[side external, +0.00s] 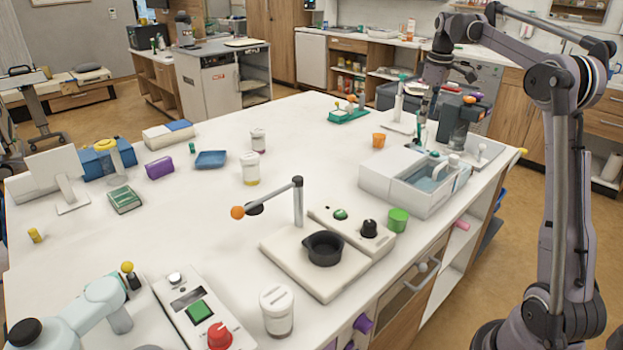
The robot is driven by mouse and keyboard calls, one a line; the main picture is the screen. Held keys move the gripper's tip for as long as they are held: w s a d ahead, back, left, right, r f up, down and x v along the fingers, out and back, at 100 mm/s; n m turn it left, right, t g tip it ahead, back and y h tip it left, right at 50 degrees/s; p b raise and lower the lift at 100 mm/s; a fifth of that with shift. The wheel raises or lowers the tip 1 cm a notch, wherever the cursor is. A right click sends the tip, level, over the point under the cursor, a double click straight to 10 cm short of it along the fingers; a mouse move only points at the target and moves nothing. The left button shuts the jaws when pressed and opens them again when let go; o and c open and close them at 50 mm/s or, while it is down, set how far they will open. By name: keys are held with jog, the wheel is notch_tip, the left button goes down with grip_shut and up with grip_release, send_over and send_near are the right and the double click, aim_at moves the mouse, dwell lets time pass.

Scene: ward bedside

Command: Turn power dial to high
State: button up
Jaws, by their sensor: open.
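Two units carry knobs, and I cannot read a label that says which is the power dial. A black dial (369,229) stands on a cream unit (310,268), beside a green button (341,214) and behind a round black cup (323,248). A red dial (219,336) sits on a white panel (186,309) at the front left, below a green square button (198,312). The dial settings are too small to read. My gripper (424,112) is open, small and partly lost among dark objects at the back right, well away from both dials.
A grey post with an orange-tipped arm (270,199) rises behind the black cup. A green cylinder (398,220) stands right of the black dial. A white-lidded jar (277,311) stands between the units. A basin (425,180) lies behind.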

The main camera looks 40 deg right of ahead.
jog(key=g+y, duration=0.1)
send_over(454, 156)
notch_tip(454, 156, down, 4)
jog(key=f, duration=0.1)
jog(key=shift+n, duration=0.4)
notch_tip(454, 156, down, 10)
jog(key=shift+f, duration=0.2)
jog(key=shift+c, duration=0.3)
grip_shut()
